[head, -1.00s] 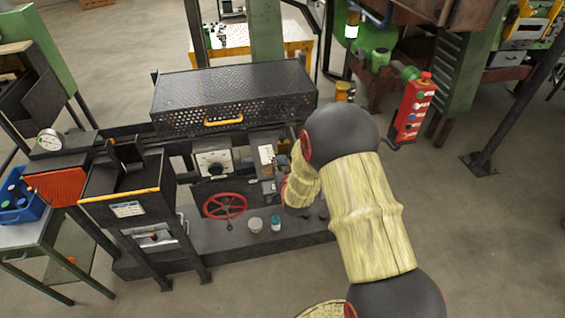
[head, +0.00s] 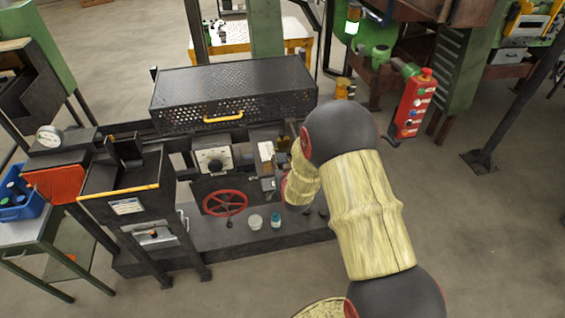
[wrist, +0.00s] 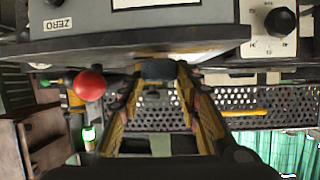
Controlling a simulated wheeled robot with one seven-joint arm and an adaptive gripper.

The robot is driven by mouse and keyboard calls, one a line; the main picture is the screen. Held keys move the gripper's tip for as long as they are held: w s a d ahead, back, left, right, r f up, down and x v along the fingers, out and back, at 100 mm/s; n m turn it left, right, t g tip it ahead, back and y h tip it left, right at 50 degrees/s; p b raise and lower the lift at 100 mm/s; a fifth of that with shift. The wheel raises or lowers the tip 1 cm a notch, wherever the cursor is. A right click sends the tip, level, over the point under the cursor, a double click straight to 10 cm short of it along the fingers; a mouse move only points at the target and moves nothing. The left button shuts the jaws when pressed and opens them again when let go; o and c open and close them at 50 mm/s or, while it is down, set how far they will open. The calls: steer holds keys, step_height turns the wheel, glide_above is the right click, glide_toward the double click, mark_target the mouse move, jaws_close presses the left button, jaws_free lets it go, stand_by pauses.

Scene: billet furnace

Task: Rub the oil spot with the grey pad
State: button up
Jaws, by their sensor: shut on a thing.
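My gripper (wrist: 160,84) is shut on a small dark grey pad (wrist: 158,69), seen between its yellow-edged fingers in the wrist view. The pad is close to the edge of a dark plate (wrist: 120,42) with a ZERO label; I cannot tell whether they touch. In the head view my arm reaches to the machine front, and its forearm hides the gripper and pad.
A perforated black guard (head: 235,95) with a yellow handle spans the machine top. Below are a dial box (head: 213,160), a red handwheel (head: 224,203), a white cup (head: 255,221) and a teal-and-white container (head: 276,220). A red control pendant (head: 413,105) hangs at right.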

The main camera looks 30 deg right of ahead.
mark_target(262, 173)
steer(key=shift+f+b, duration=0.55)
steer(key=shift+f, duration=0.1)
steer(key=shift+w+a+r+b, duration=0.1)
steer(key=shift+w+a+b, duration=0.2)
steer(key=shift+a, duration=0.7)
steer(key=shift+w+a+b, duration=0.15)
steer(key=shift+w+a, duration=0.1)
steer(key=shift+a, duration=0.75)
steer(key=shift+w+a+f+b, duration=0.1)
steer(key=shift+w+a+b, duration=0.1)
steer(key=shift+a, duration=0.45)
steer(key=shift+w+a+f+b, duration=0.1)
steer(key=shift+w+a+b, duration=0.05)
steer(key=shift+a, duration=0.5)
steer(key=shift+w+a+b, duration=0.2)
steer(key=shift+a, duration=0.45)
steer(key=shift+s+d+b, duration=0.35)
steer(key=shift+d+b, duration=0.2)
steer(key=shift+d, duration=0.65)
steer(key=shift+s+d+b, duration=0.35)
steer(key=shift+d+b, duration=0.15)
steer(key=shift+d, duration=0.7)
steer(key=shift+s+d+b, duration=0.35)
steer(key=shift+d+b, duration=0.2)
steer(key=shift+d, duration=0.65)
steer(key=shift+s+d+f, duration=0.1)
steer(key=shift+s+d, duration=0.05)
steer(key=shift+d, duration=0.2)
steer(key=shift+s+b, duration=0.1)
steer(key=shift+b, duration=0.25)
